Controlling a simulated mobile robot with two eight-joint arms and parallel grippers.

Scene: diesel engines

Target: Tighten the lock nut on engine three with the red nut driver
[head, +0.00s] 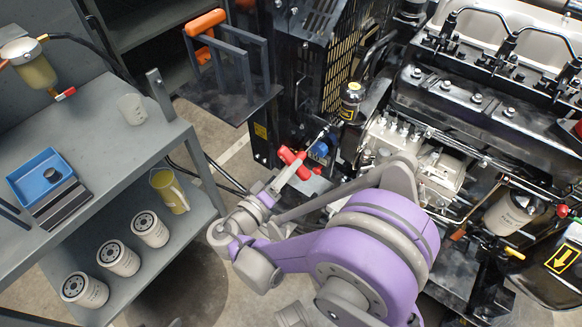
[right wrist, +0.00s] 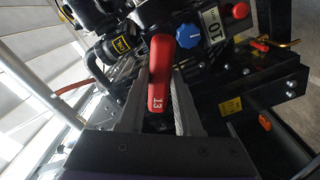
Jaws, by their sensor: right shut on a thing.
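The red nut driver (head: 293,160) is held in my right gripper (head: 283,178), beside the engine block (head: 425,150). Its thin shaft points up and right toward the engine's side in the head view. In the right wrist view the red handle (right wrist: 160,75), marked 13, lies between the two fingers of my right gripper (right wrist: 162,100), which are shut on it. I cannot make out the lock nut, and cannot tell whether the driver's tip touches anything. My left gripper is not in view.
A blue knob (head: 320,149) is close to the driver, below a black canister (head: 351,98) with a yellow label. A grey shelf cart (head: 90,180) at left holds a blue tray (head: 38,172), a jug (head: 169,190) and white filters (head: 118,257). Open floor lies between cart and engine.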

